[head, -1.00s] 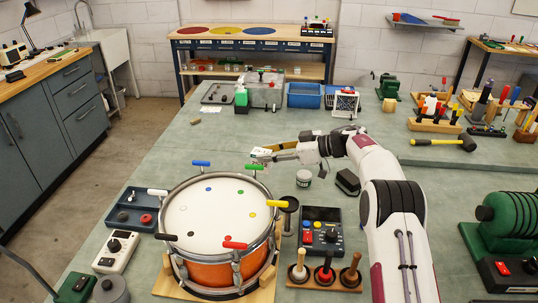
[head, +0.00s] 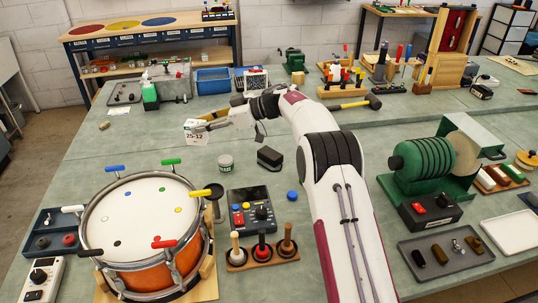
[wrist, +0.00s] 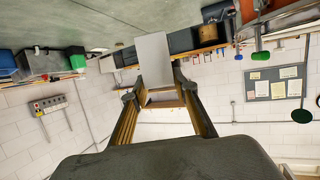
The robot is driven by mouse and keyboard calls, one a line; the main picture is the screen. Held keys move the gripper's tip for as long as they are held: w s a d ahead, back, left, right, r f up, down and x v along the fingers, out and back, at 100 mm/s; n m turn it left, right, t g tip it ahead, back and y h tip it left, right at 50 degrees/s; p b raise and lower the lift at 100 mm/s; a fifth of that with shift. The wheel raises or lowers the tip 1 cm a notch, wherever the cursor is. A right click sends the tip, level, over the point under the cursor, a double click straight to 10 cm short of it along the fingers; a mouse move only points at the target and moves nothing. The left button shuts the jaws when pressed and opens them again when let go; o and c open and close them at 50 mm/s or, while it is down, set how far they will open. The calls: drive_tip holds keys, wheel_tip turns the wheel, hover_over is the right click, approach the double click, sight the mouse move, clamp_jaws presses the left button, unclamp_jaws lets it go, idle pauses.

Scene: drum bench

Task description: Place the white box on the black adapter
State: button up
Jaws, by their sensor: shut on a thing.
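The white box (head: 195,133), with "25-12" printed on its face, hangs in the air over the bench beyond the drum. My gripper (head: 206,123) is shut on it. In the wrist view the box (wrist: 153,60) shows as a plain pale panel between the fingertips of my gripper (wrist: 157,94). A black block (head: 269,156), which looks like the black adapter, lies on the bench right of the small jar. The box is left of the adapter and apart from it. The adapter cannot be made out surely in the wrist view.
The small jar (head: 225,163) stands between box and adapter. The drum (head: 143,232) with coloured clamps is at the front left. A control panel (head: 251,208) and a peg stand (head: 262,257) are nearer. A blue knob (head: 292,196) lies near the adapter. A mallet (head: 357,103) lies behind.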

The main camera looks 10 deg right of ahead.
drive_tip(key=w+d+r+m+t+h, duration=0.2)
drive_tip(key=d+r+m+t, duration=0.15)
drive_tip(key=d, duration=0.35)
drive_tip(key=m+t+h, duration=0.5)
drive_tip(key=m+h, duration=0.1)
drive_tip(key=m, duration=0.1)
hover_over(274, 158)
wheel_tip(274, 158, down, 6)
drive_tip(key=shift+w+r+n, duration=0.1)
drive_tip(key=shift+r+n, duration=0.1)
drive_tip(key=shift+n, duration=0.15)
wheel_tip(274, 158, down, 6)
drive_tip(key=shift+f, duration=0.15)
drive_tip(key=shift+f, duration=1.85)
drive_tip(key=shift+f, duration=0.1)
